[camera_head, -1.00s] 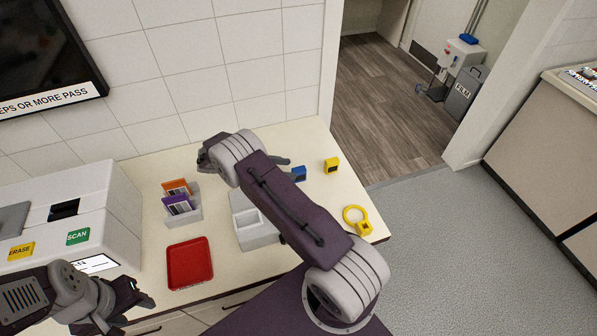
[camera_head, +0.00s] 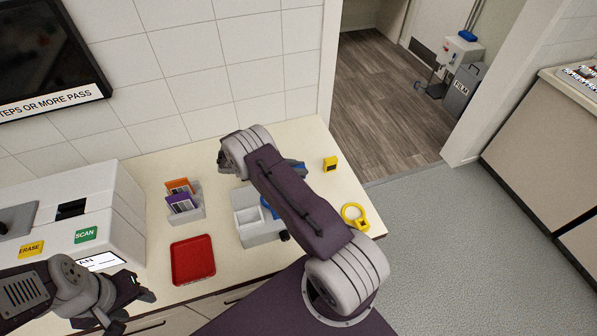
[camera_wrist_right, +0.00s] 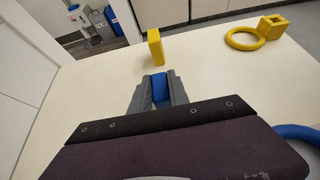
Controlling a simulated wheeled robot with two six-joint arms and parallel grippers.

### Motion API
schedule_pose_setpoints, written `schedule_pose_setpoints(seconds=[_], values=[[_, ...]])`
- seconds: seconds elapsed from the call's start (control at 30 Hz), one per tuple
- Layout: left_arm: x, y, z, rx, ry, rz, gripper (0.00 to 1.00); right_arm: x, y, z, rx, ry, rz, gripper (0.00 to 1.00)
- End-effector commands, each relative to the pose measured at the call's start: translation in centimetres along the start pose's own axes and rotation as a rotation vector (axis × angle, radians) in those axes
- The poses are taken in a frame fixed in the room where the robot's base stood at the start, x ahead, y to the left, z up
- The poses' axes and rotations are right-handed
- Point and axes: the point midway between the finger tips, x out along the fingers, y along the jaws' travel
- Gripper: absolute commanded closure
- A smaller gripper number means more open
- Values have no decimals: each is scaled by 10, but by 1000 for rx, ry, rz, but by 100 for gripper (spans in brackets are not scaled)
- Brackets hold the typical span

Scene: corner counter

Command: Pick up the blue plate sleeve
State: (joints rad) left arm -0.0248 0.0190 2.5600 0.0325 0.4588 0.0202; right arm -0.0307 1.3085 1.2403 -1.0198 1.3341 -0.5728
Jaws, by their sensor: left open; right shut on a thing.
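The blue plate sleeve, a small blue block (camera_wrist_right: 160,88), sits between the fingers of my right gripper (camera_wrist_right: 159,86) in the right wrist view. The fingers press on both its sides; the gripper is shut on it. In the head view the sleeve (camera_head: 300,168) shows just past my right arm, which hides part of it. Whether it touches the counter I cannot tell. My left gripper (camera_head: 134,297) is open and empty at the lower left, in front of the counter's edge.
A yellow block (camera_head: 330,164) and yellow ring (camera_head: 355,215) are on the right. A blue ring (camera_head: 267,207) is partly behind my right arm at a pale tray (camera_head: 257,234). A red tray (camera_head: 193,260), a rack with orange and purple cards (camera_head: 184,209) and a white scanner (camera_head: 100,200) stand left.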

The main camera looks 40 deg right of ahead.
Motion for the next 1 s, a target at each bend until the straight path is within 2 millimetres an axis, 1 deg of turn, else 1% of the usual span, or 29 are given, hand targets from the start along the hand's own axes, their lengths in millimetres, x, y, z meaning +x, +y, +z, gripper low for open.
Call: schedule_pose_setpoints(seconds=[0.17,0.27,0.37,0.47,0.73,0.8,0.9,1.0], values=[[3,0,0,0,0,0,52,-3,0,5,1,2,1,100],[7,0,1,0,0,0,52,-10,1,17,4,3,2,100],[14,0,1,0,0,0,52,-19,-1,38,3,1,1,100],[14,0,1,0,0,0,52,-13,-20,56,-1,0,-1,100],[25,0,3,0,0,0,52,3,-70,106,3,2,0,100],[26,0,3,0,0,0,52,6,-79,116,3,1,0,100],[28,0,3,0,0,0,52,9,-88,125,3,2,1,100],[28,-1,3,0,0,0,52,10,-92,129,2,2,0,100]])
